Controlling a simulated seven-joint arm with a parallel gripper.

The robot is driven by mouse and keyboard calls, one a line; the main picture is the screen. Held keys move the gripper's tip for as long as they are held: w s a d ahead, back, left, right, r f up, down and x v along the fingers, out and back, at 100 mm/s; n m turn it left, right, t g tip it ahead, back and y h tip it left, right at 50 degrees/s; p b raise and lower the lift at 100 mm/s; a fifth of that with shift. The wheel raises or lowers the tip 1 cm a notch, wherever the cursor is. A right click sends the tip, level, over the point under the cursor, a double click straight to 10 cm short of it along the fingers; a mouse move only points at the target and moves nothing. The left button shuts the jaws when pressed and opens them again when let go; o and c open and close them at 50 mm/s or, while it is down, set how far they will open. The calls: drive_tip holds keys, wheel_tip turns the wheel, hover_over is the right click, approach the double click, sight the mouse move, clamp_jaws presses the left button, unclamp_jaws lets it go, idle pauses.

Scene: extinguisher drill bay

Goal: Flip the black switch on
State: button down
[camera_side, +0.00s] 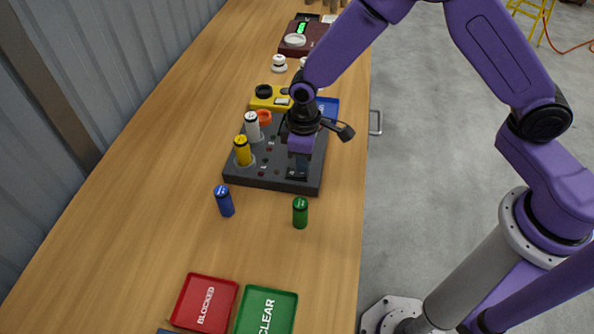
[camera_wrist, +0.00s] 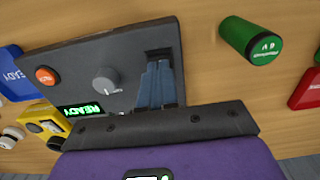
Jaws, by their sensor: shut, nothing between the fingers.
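The dark grey panel (camera_side: 262,177) lies on the bench. Its black switch (camera_wrist: 158,53) shows in the wrist view as a dark housing near the panel's edge, mostly hidden by my fingers, so I cannot tell its position. My gripper (camera_wrist: 155,78) is shut and empty, with its blue-grey fingertips right at the switch; I cannot tell whether they touch. In the side view my gripper (camera_side: 298,172) points down over the panel's near right part.
On the panel are a grey knob (camera_wrist: 107,80), an orange button (camera_wrist: 46,76), a lit READY display (camera_wrist: 80,111), a yellow cylinder (camera_side: 243,151) and a white cylinder (camera_side: 252,126). Blue (camera_side: 224,201) and green (camera_side: 300,213) cylinders stand nearby. A red tray (camera_side: 190,320) lies nearer the camera.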

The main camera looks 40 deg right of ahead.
drive_tip(key=shift+f, duration=0.85)
idle(0.4)
drive_tip(key=shift+r, duration=3.55)
drive_tip(key=s+d+r+n, duration=0.1)
drive_tip(key=s+d+r, duration=0.3)
drive_tip(key=s, duration=0.4)
drive_tip(key=s+d+r+n, duration=0.1)
drive_tip(key=s+d+r, duration=0.3)
drive_tip(key=s+d, duration=0.3)
drive_tip(key=s+d+r+n, duration=0.1)
drive_tip(key=s+d+r, duration=0.3)
drive_tip(key=s, duration=0.6)
drive_tip(key=shift+s+d+r+n, duration=0.25)
drive_tip(key=shift+s+d+n, duration=0.05)
drive_tip(key=shift+d, duration=0.6)
